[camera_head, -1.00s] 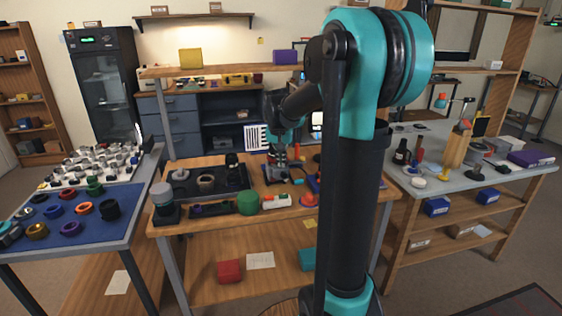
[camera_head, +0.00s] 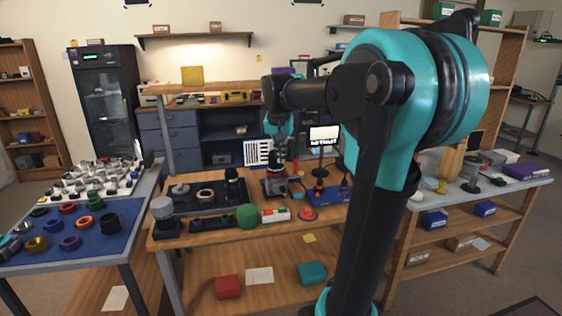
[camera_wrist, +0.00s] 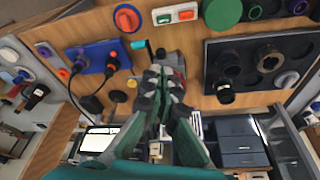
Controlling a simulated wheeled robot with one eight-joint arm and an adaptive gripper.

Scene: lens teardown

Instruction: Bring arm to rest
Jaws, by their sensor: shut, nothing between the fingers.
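My gripper (camera_head: 275,161) points down over the middle of the wooden workbench (camera_head: 330,214). Its fingers are shut and empty. In the wrist view my gripper (camera_wrist: 164,80) covers part of a small grey and red device (camera_wrist: 176,62). That device (camera_head: 283,188) stands on the bench beneath the fingers in the head view. The fingertips look close above it; I cannot tell the exact gap. My arm reaches across from the right, with its forearm about level.
A black parts tray (camera_head: 212,198), a green round piece (camera_head: 247,215) and a red-and-green button box (camera_head: 275,215) lie nearby. A blue board (camera_head: 335,192) and a black stand with a small lit display (camera_head: 324,135) are right of my gripper. A shelf (camera_head: 215,101) runs behind.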

